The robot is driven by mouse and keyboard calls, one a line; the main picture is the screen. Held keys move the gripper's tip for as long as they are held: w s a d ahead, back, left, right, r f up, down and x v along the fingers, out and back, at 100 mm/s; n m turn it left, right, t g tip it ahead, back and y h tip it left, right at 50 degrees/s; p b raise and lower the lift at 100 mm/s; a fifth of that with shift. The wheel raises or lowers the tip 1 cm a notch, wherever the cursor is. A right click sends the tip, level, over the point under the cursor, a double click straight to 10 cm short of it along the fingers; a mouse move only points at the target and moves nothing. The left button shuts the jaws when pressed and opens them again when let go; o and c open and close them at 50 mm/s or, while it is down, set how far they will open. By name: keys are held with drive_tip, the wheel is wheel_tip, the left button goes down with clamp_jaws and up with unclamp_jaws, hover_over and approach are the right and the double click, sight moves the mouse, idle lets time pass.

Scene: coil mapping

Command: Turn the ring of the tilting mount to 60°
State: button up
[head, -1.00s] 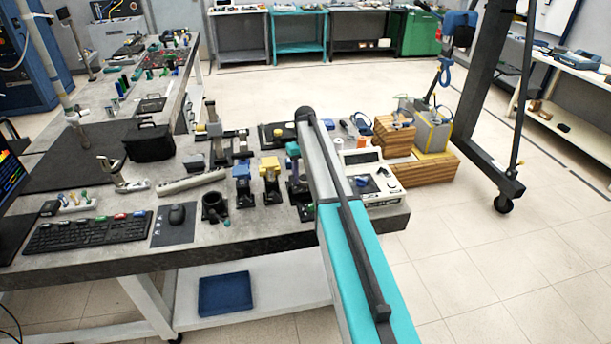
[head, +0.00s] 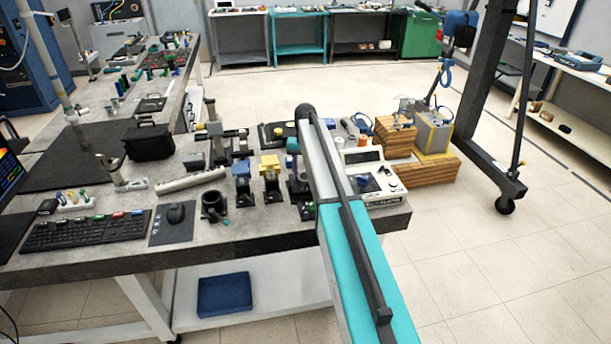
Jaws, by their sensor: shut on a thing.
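My arm (head: 350,228) reaches from the bottom of the head view up over the table's front right corner. My gripper cannot be made out; the arm covers that part of the table. A small teal part (head: 293,146) and dark pieces (head: 301,188) show at the arm's left edge; I cannot tell whether they belong to a mount or to my wrist. Left of them stand a yellow-topped mount (head: 270,167) and a blue-topped mount (head: 242,176) on dark bases. The ring of the tilting mount and its angle scale are not readable.
A white instrument (head: 372,180) sits right of my arm, with wooden blocks (head: 425,168) beyond it. A dark round holder (head: 213,205), mouse (head: 176,213) and keyboard (head: 85,231) lie left. A dark wheeled frame (head: 480,120) stands right. The floor at lower right is clear.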

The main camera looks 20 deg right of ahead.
sight(305, 176)
idle(0.5)
drive_tip(key=o, duration=1)
drive_tip(key=shift+o, duration=0.2)
drive_tip(key=shift+r, duration=0.15)
wheel_tip(305, 176, up, 14)
drive_tip(key=b, duration=0.3)
drive_tip(key=shift+f, duration=0.2)
drive_tip(key=shift+s+f, duration=0.1)
